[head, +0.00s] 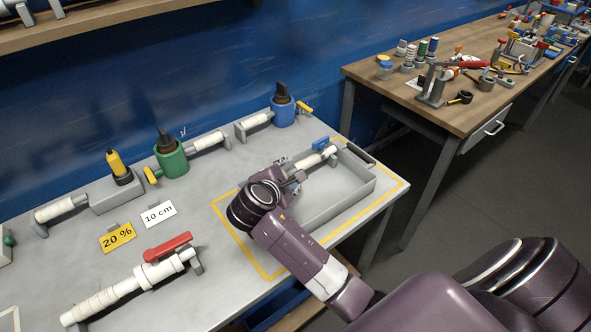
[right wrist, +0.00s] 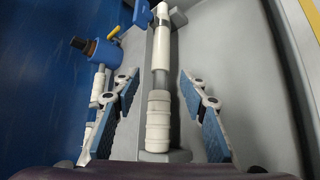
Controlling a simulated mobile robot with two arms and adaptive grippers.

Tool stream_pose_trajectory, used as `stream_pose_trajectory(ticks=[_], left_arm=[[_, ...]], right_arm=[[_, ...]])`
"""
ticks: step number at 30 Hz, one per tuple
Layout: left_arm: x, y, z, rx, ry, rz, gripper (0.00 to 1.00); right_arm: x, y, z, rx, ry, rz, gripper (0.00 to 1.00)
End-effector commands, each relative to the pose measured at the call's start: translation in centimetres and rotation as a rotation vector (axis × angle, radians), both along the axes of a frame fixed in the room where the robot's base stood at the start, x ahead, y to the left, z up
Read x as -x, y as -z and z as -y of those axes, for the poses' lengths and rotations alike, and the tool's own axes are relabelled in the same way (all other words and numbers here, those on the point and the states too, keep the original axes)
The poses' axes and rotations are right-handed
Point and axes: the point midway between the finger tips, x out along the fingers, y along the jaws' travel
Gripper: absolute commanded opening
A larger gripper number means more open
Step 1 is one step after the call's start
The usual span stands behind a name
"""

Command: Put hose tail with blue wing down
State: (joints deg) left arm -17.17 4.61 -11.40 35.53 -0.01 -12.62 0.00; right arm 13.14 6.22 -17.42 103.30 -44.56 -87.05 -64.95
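The hose tail with the blue wing is a white ribbed piece (head: 318,159) inside the grey tray (head: 352,196), by its back side. Its blue wing (head: 320,143) points up at the far end. In the right wrist view the white hose tail (right wrist: 159,121) runs lengthwise between my fingers, with the blue wing (right wrist: 142,13) at the top. My right gripper (head: 292,173) is over the tray. Its fingers (right wrist: 160,85) are open, one on each side of the hose tail, with gaps showing. My left gripper is not in view.
A yellow outline (head: 226,222) surrounds the tray. A blue valve (head: 283,111) and a green valve (head: 170,158) stand along the back. A red-handled white pipe (head: 130,285) lies at front left, near cards (head: 118,238). A cluttered wooden bench (head: 455,111) stands right.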

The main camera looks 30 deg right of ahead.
Motion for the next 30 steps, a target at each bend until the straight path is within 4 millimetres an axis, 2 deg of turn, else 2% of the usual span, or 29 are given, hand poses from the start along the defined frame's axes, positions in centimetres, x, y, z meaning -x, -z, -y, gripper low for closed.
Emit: stream_pose_trajectory(ticks=[3,9,30], left_arm=[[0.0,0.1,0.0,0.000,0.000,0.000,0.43],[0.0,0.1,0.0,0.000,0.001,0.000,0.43],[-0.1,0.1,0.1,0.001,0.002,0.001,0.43]], right_arm=[[1.3,-1.2,-1.7,-0.002,-0.002,0.003,0.40],[2.6,-2.4,-3.3,0.000,0.000,0.001,0.40],[2.9,-2.7,-3.6,0.001,0.000,-0.001,0.40]])
